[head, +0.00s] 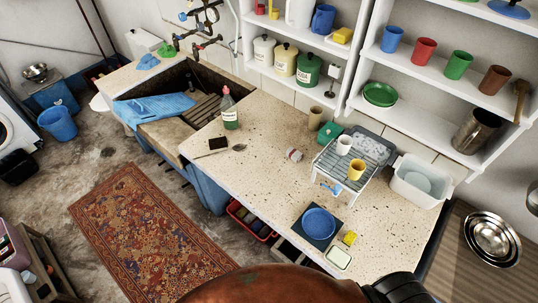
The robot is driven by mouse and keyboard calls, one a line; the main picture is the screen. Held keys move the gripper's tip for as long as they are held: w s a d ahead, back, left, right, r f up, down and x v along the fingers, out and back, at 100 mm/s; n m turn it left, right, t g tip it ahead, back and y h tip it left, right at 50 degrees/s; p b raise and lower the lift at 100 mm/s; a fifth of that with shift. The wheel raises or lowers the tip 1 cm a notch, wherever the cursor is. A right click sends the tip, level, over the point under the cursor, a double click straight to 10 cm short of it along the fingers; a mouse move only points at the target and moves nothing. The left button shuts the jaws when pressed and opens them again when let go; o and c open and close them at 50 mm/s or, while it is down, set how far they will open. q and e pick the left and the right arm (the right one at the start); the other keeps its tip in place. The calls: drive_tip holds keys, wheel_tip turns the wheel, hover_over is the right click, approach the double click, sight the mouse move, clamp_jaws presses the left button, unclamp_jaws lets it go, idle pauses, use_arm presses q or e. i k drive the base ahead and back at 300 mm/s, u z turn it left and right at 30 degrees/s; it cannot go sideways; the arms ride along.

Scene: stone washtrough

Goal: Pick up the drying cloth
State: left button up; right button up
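I cannot tell for certain which item is the drying cloth. Neither of my grippers shows in the head view. Dark and brown parts at the bottom edge hide the counter's near side.
A soap bottle (229,108) and a dark brush (217,143) stand and lie left of the bundle. A white mug (344,145) and yellow mug (356,169) are on the rack. The counter's middle is mostly clear.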

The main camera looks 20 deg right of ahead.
sight(291, 153)
drive_tip(key=u, duration=1.5)
drive_tip(key=i, duration=0.25)
drive_tip(key=z, duration=2.45)
drive_tip(key=i, duration=0.7)
drive_tip(key=z, duration=0.05)
